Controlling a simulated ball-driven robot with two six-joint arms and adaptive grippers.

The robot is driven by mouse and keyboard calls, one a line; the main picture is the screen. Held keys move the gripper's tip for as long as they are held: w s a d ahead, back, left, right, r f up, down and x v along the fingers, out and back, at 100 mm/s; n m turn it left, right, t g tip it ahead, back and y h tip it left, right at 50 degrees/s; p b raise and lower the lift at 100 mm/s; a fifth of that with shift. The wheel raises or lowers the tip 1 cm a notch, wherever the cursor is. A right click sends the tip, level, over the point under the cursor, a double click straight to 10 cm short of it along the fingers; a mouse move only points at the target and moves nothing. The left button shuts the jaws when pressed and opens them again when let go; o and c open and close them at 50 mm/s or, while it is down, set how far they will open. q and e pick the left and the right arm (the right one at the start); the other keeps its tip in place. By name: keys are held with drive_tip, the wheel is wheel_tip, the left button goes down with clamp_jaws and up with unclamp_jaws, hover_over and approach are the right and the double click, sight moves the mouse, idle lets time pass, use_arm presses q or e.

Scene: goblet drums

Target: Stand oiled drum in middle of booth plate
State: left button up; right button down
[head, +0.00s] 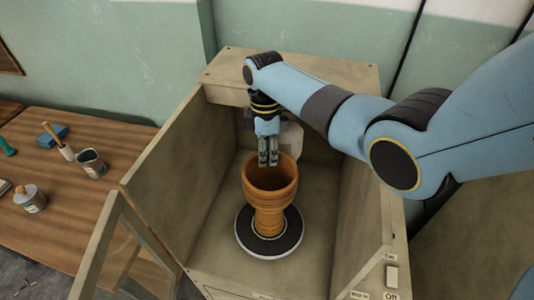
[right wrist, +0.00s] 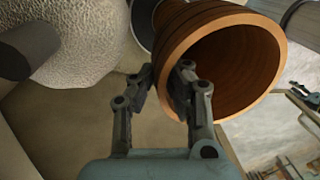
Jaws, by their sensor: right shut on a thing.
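The oiled drum (head: 269,190) is an orange-brown wooden goblet drum. It stands upright, wide mouth up, over the round dark booth plate (head: 246,232) with a pale rim. Its foot appears near the middle of the plate; whether it bears fully on it I cannot tell. My right gripper (head: 268,160) reaches down at the drum's back rim and is shut on its wall. In the right wrist view the drum (right wrist: 225,55) shows its open mouth, with one finger inside the rim and one outside at my gripper (right wrist: 165,85). My left gripper is not in view.
The booth's beige walls (head: 162,160) enclose the plate on the sides and back, with an open hinged door (head: 125,250) at front left. A switch (head: 391,276) sits at front right. A wooden table (head: 75,215) at left holds a brush, a tin (head: 91,163) and a jar (head: 30,198).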

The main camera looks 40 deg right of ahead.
drive_tip(key=c, duration=1.4)
unclamp_jaws()
wheel_tip(320, 180, up, 12)
drive_tip(key=w, duration=0.1)
drive_tip(key=shift+d, duration=0.3)
drive_tip(key=shift+a, duration=0.1)
